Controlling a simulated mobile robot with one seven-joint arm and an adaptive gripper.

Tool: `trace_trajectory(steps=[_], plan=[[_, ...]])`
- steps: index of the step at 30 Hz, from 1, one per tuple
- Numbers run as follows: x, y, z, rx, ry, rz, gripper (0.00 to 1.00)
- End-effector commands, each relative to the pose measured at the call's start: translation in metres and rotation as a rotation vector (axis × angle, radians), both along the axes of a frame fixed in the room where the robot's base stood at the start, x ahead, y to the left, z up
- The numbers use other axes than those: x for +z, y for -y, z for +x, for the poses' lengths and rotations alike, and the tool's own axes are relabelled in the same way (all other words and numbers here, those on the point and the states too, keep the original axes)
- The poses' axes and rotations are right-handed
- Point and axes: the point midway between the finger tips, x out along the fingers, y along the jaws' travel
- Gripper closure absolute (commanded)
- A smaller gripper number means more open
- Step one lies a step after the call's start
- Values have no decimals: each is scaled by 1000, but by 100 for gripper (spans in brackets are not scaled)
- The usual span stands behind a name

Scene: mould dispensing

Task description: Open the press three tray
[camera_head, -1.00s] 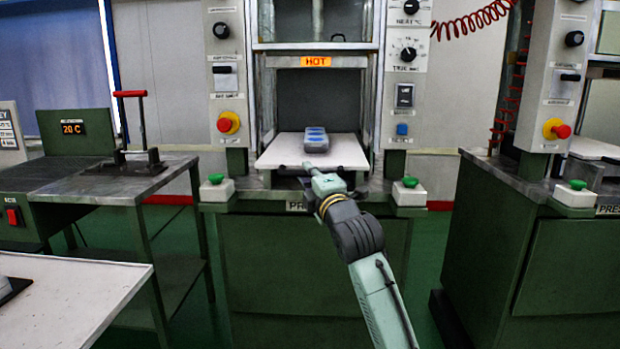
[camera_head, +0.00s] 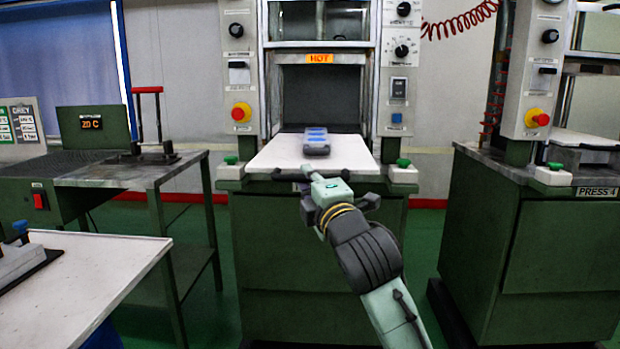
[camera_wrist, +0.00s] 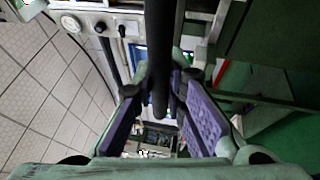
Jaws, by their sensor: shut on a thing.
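The white press tray (camera_head: 272,155) extends out of the front of the middle press, under the lit HOT sign (camera_head: 319,58). A grey mould with blue patches (camera_head: 316,143) sits on the tray. A dark handle bar (camera_head: 286,175) runs along the tray's front edge. My gripper (camera_head: 308,174) is at this bar, low in front of the tray, and is shut on it. In the wrist view a dark bar (camera_wrist: 161,95) passes between my purple finger pads. The fingertips are partly hidden in the head view by my wrist.
Green buttons (camera_head: 403,163) on white boxes flank the tray. Red emergency knobs (camera_head: 241,113) are on the press columns. A press marked PRESS 4 (camera_head: 597,191) stands at right. A metal side table (camera_head: 125,173) and a white-topped table (camera_head: 75,290) are at left. Green floor lies between.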

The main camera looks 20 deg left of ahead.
Motion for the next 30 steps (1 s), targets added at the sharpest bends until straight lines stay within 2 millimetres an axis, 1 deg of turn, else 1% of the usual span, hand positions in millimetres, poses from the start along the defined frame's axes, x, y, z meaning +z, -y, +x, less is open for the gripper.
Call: trace_trajectory(steps=[1,6,16,17,18,26,30], plan=[[0,1,-4,1,2,1,100],[0,2,-8,0,-1,2,100],[0,3,-9,1,-1,1,100],[0,2,-9,1,-1,1,87],[0,2,-9,0,-1,2,85],[0,2,-8,0,-1,1,67],[0,2,-8,0,-1,1,67]])
